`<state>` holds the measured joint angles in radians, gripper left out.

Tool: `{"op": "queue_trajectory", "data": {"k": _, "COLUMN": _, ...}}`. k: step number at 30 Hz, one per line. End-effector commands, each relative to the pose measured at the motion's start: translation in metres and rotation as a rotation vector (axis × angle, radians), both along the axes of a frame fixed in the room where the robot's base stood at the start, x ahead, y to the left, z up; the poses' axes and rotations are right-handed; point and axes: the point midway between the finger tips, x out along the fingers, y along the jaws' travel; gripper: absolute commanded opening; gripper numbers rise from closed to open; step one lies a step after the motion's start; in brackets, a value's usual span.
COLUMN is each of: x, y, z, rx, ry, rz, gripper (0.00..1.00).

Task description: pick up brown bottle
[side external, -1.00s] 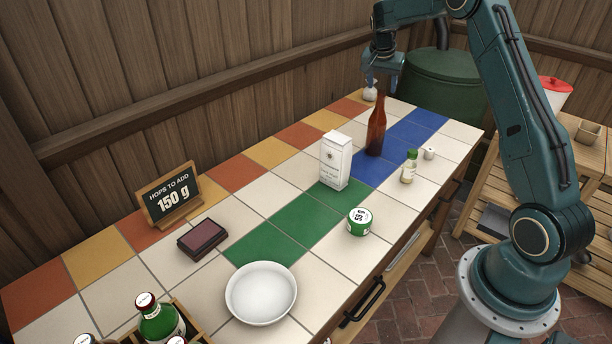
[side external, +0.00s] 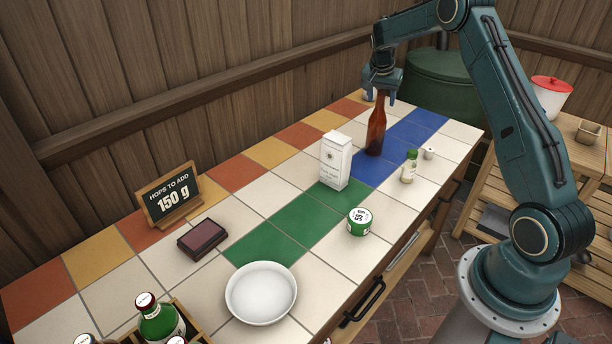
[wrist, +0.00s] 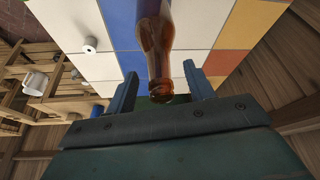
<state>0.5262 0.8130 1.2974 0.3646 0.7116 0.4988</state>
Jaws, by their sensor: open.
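The brown bottle (side external: 376,132) stands upright on the blue tiles (side external: 411,128) toward the far end of the tiled counter. My gripper (side external: 381,98) is open and points down at the top of the bottle, with the fingers on either side of its neck. In the wrist view the bottle (wrist: 158,45) shows with its mouth between the two fingers of my gripper (wrist: 162,90), with a gap to each finger. The very top of the bottle is hidden by the gripper in the side view.
A white carton (side external: 335,161) stands just left of the bottle. A small bottle with a green cap (side external: 409,168) and a white roll-like piece (side external: 429,153) stand to its right. A green tin (side external: 359,221), a white bowl (side external: 261,293) and a sign (side external: 171,195) are nearer the front.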

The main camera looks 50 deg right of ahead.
Motion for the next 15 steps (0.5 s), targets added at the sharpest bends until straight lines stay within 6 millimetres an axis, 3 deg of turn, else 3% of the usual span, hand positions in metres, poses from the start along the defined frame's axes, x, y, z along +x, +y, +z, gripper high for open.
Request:
{"op": "queue_trajectory", "data": {"k": 10, "x": 0.0000, "y": 0.0001, "z": 0.0005, "rx": 0.000, "ry": 0.000, "rz": 0.000, "gripper": 0.53}}
{"op": "queue_trajectory", "data": {"k": 15, "x": 0.0000, "y": 0.0001, "z": 0.0006, "rx": 0.000, "ry": 0.000, "rz": 0.000, "gripper": 0.20}}
